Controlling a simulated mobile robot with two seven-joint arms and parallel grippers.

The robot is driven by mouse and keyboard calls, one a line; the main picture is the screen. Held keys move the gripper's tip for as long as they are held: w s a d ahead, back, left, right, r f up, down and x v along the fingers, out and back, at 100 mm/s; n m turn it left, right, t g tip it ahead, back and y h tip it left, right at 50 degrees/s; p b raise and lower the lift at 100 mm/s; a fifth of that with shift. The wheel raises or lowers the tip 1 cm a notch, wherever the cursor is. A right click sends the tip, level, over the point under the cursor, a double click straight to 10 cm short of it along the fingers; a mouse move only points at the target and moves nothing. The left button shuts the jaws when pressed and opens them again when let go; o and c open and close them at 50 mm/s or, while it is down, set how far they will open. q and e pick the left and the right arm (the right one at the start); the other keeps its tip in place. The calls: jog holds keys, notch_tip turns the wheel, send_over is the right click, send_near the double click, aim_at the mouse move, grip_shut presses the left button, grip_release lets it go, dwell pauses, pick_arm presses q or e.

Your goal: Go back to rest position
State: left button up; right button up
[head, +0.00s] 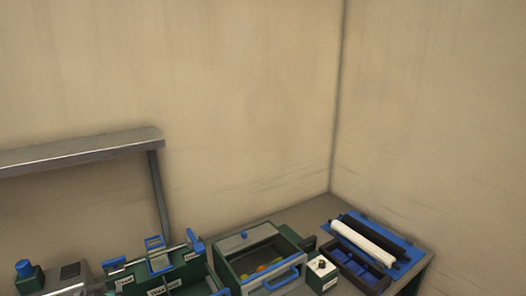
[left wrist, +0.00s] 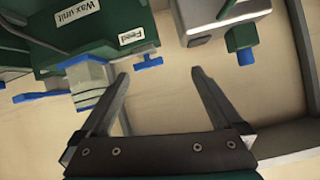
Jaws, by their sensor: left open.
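My left gripper (left wrist: 158,100) shows in the left wrist view, with its two fingers spread apart and nothing between them. Past its fingertips are the green wax unit (left wrist: 105,35), with "Wax unit" and "Feed" labels, and a grey-white box (left wrist: 222,18). The wax unit also stands at the bottom of the head view (head: 163,275). To its right in the head view is a green bin (head: 262,242) with a blue handle, holding several orange and yellow-green round things. Neither gripper shows in the head view.
A grey overhead beam (head: 80,150) with a post (head: 158,195) stands behind the units at the left. Beige walls meet behind the table.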

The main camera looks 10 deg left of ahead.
pick_arm(q)
jog(key=s+d+m+g+h, duration=0.6)
jog(key=s+d+m+h, duration=0.2)
jog(key=s+d, duration=2.1)
notch_tip(320, 180, down, 34)
jog(key=d+g+b, duration=0.1)
jog(key=d+b, duration=0.1)
jog(key=b, duration=1)
jog(key=s+f+b, duration=0.4)
jog(key=s+f, duration=0.1)
jog(key=f, duration=0.3)
jog(key=s+a+f+g+b, duration=0.1)
jog(key=s+f+b, duration=0.3)
jog(key=f, duration=0.5)
jog(key=s+a+f+b, duration=0.1)
jog(key=s+f+b, duration=0.3)
jog(key=s+f, duration=0.2)
notch_tip(320, 180, down, 2)
jog(key=shift+s+a+f, duration=0.2)
jog(key=shift+s+a, duration=0.05)
